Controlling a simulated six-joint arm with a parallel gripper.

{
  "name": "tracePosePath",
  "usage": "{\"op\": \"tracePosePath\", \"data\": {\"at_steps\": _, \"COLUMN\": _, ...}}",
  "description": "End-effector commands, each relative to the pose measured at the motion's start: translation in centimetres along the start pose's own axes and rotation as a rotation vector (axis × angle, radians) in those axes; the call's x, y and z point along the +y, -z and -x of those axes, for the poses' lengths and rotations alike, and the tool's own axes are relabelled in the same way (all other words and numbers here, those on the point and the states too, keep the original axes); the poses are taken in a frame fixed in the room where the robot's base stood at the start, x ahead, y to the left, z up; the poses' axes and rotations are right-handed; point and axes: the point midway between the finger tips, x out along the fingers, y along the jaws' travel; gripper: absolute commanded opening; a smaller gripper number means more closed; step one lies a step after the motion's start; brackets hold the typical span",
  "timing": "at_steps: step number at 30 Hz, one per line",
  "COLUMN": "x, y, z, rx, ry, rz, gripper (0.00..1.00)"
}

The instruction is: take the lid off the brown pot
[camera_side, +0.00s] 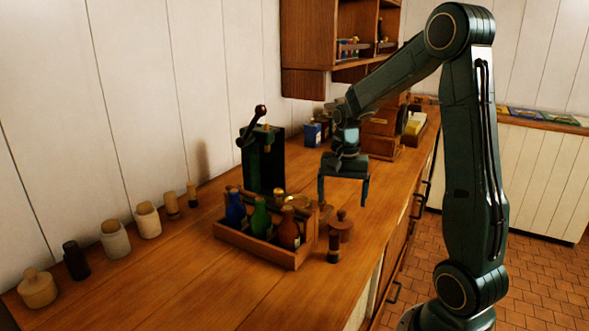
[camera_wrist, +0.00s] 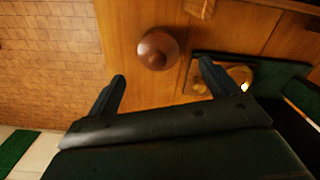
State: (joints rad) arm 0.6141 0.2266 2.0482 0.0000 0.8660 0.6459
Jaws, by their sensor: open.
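The brown pot (camera_side: 341,232) is small and round and stands on the wooden counter, just right of the bottle crate. Its lid (camera_side: 341,215) has a small knob and sits on top. In the wrist view the lid (camera_wrist: 157,48) shows from above as a reddish-brown disc with the knob in its middle. My gripper (camera_side: 343,192) is open and empty, pointing down above the pot and apart from it. In the wrist view my gripper (camera_wrist: 162,72) has its fingers spread, with the lid beyond and between the fingertips.
A wooden crate (camera_side: 262,252) with several bottles stands close left of the pot. A dark brown cylinder (camera_side: 334,247) stands close in front of it. A green box-like grinder (camera_side: 263,160) with a crank is behind. Several jars line the wall. The counter's front left is clear.

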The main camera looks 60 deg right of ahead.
Motion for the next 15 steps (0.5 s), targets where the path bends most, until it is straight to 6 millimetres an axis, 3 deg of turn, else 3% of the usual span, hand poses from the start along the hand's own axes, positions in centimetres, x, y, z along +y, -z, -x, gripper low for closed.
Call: {"op": "tracePosePath", "data": {"at_steps": 15, "x": 0.2, "y": -0.3, "z": -4.7, "rx": -0.002, "ry": -0.002, "rz": 0.000, "gripper": 0.87}}
